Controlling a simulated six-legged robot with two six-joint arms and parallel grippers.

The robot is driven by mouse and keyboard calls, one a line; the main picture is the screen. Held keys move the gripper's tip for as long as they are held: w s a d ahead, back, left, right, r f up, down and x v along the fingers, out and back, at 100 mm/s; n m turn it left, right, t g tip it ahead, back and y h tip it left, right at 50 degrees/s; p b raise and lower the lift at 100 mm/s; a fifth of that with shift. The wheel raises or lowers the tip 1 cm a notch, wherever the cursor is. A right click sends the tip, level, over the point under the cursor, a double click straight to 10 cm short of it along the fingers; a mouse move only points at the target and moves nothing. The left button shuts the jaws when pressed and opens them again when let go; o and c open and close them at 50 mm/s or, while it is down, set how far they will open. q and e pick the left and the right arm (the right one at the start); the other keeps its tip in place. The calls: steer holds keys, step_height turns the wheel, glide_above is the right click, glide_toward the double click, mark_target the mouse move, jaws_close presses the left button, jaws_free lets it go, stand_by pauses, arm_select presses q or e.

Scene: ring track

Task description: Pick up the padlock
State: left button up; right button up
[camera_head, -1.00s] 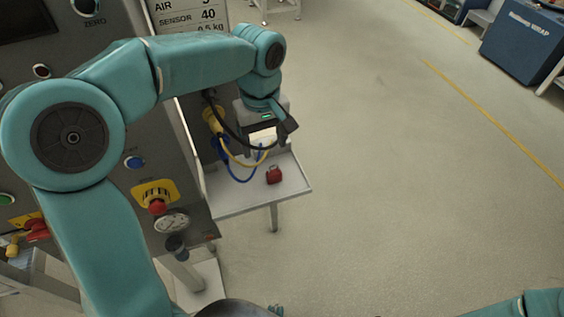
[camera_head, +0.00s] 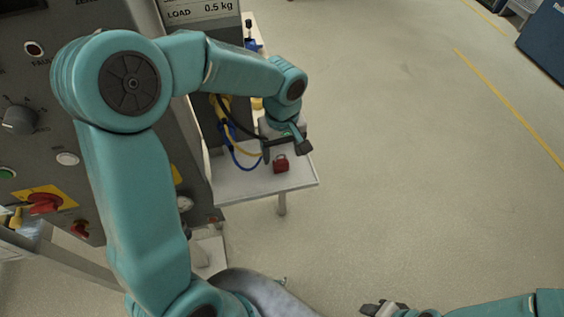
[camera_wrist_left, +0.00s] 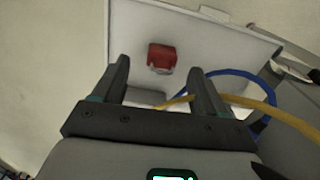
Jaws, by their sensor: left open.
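A small red padlock (camera_head: 281,165) with a metal shackle lies on a light grey shelf (camera_head: 245,188) beside the machine. My left gripper (camera_head: 285,154) is over the shelf, close to the padlock, with its fingers apart and nothing held. In the left wrist view the padlock (camera_wrist_left: 161,57) lies beyond the fingertips, between the lines of the two fingers of the gripper (camera_wrist_left: 160,75). I cannot tell the exact height of the fingers above the shelf. My right gripper (camera_head: 383,309) shows only at the bottom edge, and its opening is unclear.
Blue and yellow cables (camera_head: 236,155) hang from the machine panel and loop over the shelf near my left gripper. The control panel (camera_head: 40,110) with knobs and a red switch stands at the left. Open floor lies right of the shelf.

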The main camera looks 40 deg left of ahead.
mark_target(280, 163)
arm_select(q)
steer(key=f, duration=0.4)
steer(key=shift+s+a+f+p, duration=0.2)
steer(key=shift+s+f+p, duration=0.05)
steer(key=shift+p, duration=0.1)
steer(key=shift+w+d+f, duration=0.1)
steer(key=shift+w+f, duration=0.15)
steer(key=shift+f, duration=0.15)
steer(key=shift+s+r, duration=0.15)
steer(key=shift+s, duration=0.1)
steer(key=shift+c, duration=0.9)
steer(key=shift+w, duration=0.15)
steer(key=c, duration=0.9)
